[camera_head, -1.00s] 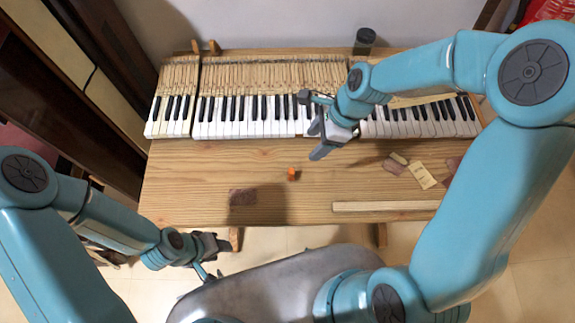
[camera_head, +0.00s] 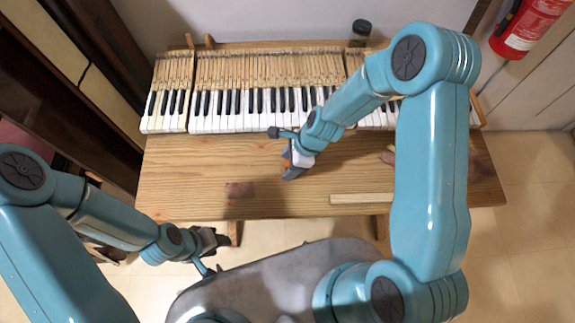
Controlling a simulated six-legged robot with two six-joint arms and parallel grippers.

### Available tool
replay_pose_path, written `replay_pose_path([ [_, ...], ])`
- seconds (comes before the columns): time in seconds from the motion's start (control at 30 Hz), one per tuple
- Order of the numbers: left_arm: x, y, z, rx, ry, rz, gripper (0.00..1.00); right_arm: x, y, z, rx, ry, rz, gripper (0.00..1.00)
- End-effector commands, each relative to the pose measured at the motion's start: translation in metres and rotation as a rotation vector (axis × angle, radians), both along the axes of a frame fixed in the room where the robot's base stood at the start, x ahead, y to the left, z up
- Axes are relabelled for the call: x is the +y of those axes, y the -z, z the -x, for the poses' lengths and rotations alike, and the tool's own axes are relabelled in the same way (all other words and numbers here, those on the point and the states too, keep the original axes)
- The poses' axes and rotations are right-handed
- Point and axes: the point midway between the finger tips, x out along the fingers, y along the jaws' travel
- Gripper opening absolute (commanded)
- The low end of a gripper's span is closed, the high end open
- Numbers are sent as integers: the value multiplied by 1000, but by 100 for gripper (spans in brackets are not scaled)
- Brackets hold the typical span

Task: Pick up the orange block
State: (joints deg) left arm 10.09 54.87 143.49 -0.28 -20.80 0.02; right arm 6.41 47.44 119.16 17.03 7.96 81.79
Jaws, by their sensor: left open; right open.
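The orange block (camera_head: 286,165) is on the wooden table in front of the piano keys, and only a small part of it shows. My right gripper (camera_head: 290,164) is open and down at the block, with its fingers partly covering it. I cannot tell whether the fingers touch the block or whether it lies fully between them. My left gripper (camera_head: 212,246) is open and empty, low beyond the table's front edge and away from the block.
The piano keys (camera_head: 240,110) run along the back of the table (camera_head: 180,170). A pale wooden strip (camera_head: 360,199) lies at the front right, and a dark reddish patch (camera_head: 240,190) lies left of the block. A dark jar (camera_head: 360,32) stands at the back.

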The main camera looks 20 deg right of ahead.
Motion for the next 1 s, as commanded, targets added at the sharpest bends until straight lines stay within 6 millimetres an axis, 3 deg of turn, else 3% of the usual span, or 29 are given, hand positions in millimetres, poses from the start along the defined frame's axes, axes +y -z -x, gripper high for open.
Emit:
replay_pose_path([
  [0.27, 0, 1, 0, 1, 0, 0, 43, 1, 4, -1, -2, 1, 1, 62],
  [0.43, 0, 1, 0, 0, 0, 0, 43, 1, 3, -1, -2, 1, 1, 7],
  [0.77, 0, 0, 0, 0, 0, 0, 43, 1, 1, -1, -2, 1, 1, 7],
  [1.0, 0, -13, 0, 0, 0, 0, 43, 1, -28, -2, -5, -1, 0, 7],
])
